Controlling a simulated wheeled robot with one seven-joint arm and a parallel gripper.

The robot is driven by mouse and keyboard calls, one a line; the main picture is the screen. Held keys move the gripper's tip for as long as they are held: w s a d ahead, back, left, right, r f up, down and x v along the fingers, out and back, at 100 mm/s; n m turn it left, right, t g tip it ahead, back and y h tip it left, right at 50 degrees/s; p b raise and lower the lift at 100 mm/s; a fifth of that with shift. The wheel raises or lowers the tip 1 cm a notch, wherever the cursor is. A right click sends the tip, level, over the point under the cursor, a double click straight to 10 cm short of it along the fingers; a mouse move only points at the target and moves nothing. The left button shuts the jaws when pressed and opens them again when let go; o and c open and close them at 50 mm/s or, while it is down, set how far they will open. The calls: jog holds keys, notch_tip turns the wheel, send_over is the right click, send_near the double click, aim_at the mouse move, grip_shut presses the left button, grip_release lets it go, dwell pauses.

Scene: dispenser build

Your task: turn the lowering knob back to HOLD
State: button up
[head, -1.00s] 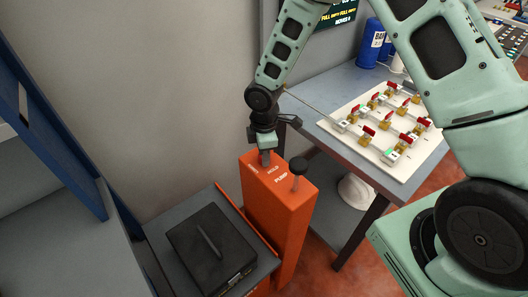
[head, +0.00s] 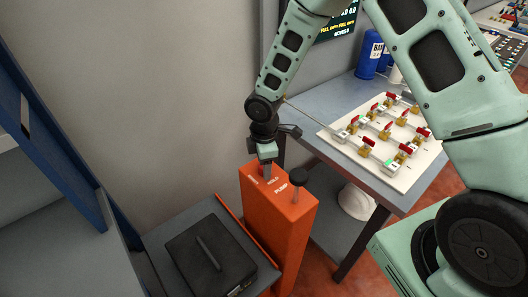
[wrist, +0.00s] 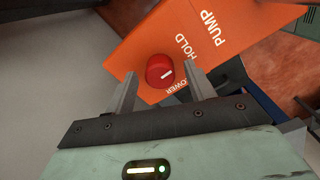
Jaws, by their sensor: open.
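The lowering knob (wrist: 160,71) is round and red with a white mark, on the top of an orange pump box (head: 279,224). In the wrist view its mark points right, toward the side with the HOLD and LOWER lettering. I cannot tell which word it lines up with. My gripper (wrist: 160,76) is open, with one finger on each side of the knob and a visible gap at each. In the head view my gripper (head: 266,168) points down over the box top and mostly hides the knob.
A black pump plunger (head: 298,177) stands on the box beside my gripper. A dark case (head: 208,258) lies on a grey surface to the left. A table with a white board (head: 390,176) of red-handled valves stands to the right.

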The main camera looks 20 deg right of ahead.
notch_tip(320, 180, up, 17)
jog(key=b, duration=0.2)
jog(key=shift+r, duration=0.15)
dwell(0.4)
jog(key=s+a+m+b, duration=0.2)
jog(key=s+a+m, duration=0.1)
jog(key=s, duration=1)
jog(key=s+a+m+b, duration=0.1)
jog(key=s+a+m, duration=0.2)
jog(key=s, duration=1)
jog(key=m, duration=0.2)
jog(key=shift+s+f+m+y+b, duration=0.2)
jog(key=shift+s+m+y+b, duration=0.1)
jog(key=shift+s+b, duration=0.05)
